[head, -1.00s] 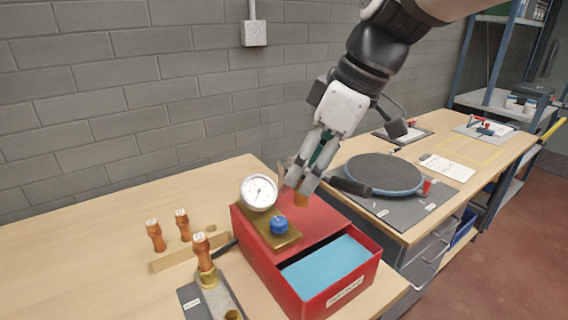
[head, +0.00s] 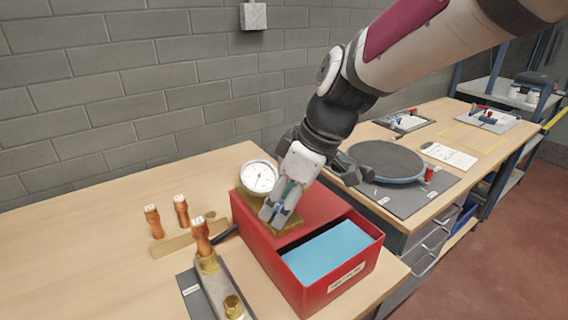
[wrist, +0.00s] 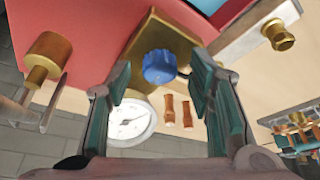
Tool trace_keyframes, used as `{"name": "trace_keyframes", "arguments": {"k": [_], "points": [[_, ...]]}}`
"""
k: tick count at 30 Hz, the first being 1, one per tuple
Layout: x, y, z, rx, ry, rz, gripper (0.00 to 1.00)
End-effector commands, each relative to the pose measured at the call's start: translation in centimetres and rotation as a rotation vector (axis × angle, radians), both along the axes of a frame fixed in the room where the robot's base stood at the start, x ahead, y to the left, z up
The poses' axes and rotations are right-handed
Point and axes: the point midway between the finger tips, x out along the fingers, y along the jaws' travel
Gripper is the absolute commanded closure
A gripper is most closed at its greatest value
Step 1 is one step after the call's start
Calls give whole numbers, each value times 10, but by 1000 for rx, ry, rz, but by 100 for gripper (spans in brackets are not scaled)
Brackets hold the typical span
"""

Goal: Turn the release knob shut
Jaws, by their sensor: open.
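The release knob (wrist: 160,67) is a blue, ridged knob on a brass block (wrist: 177,27) on top of the red box (head: 310,205). My gripper (head: 274,214) is open, low over the brass block. In the wrist view the knob shows between the two fingertips of my gripper (wrist: 160,85), with gaps at both sides. I cannot tell how deep it sits between them. A round white gauge (head: 259,177) stands beside the block; it also shows in the wrist view (wrist: 131,122).
A copper-and-brass fitting (wrist: 46,58) stands on the red box. A light blue pad (head: 325,252) lies in the box's open front. Copper fittings (head: 181,210) and a metal manifold (head: 222,285) stand at left. A round dark plate (head: 385,160) lies on the right-hand bench.

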Motion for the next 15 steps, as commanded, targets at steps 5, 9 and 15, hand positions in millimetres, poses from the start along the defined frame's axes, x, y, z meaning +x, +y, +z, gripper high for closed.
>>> {"name": "trace_keyframes", "arguments": {"k": [5,9,15], "points": [[0,0,0,0,0,0,68],[0,0,0,0,0,0,100],[0,0,0,0,0,-4,100]]}}
